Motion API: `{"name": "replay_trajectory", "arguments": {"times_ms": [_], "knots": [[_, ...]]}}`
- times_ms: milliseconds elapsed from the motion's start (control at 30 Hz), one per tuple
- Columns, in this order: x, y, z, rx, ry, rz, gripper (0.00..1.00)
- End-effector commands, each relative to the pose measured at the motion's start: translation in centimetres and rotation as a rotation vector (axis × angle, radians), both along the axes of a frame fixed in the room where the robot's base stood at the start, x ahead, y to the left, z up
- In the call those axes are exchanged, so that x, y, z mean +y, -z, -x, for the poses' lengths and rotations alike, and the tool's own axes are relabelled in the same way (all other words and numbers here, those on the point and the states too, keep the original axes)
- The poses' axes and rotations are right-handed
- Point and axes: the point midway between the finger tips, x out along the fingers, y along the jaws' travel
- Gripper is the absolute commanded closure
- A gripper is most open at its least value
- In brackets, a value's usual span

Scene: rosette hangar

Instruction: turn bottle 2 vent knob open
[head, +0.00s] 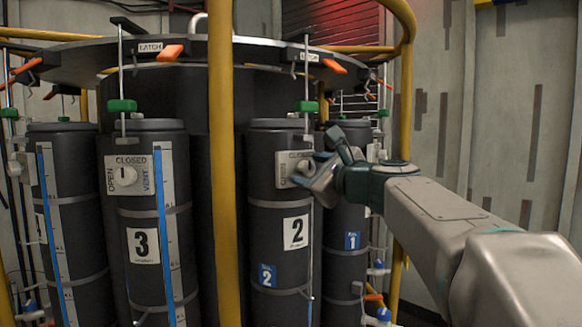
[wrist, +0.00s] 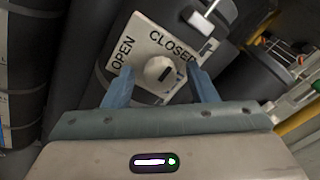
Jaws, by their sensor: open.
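Bottle 2 (head: 272,215) is a dark grey cylinder with a white "2" label and a small blue label. Its vent plate (head: 284,160) is near the top, partly hidden by my gripper in the head view. In the wrist view the plate (wrist: 141,50) reads OPEN and CLOSED and looks tilted. The round pale vent knob (wrist: 161,72) sits at its middle, with a short dark mark on its face. My gripper (wrist: 160,78) is open, its blue fingers on either side of the knob in the picture. I cannot tell whether they touch it.
Bottle 3 (head: 150,235) stands left, with its own vent knob (head: 123,176) in view. A yellow post (head: 221,190) rises between bottles 3 and 2. Bottle 1 (head: 345,255) stands right behind my gripper. A metal rod with a green handle (head: 306,106) hangs above bottle 2.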

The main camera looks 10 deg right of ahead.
Motion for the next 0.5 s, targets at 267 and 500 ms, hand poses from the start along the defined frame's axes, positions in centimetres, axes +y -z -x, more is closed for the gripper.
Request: {"name": "replay_trajectory", "arguments": {"times_ms": [267,500], "knots": [[0.02,0.03,-0.05,0.000,0.000,0.000,0.59],[0.02,0.03,-0.02,0.000,0.000,0.000,0.93]]}}
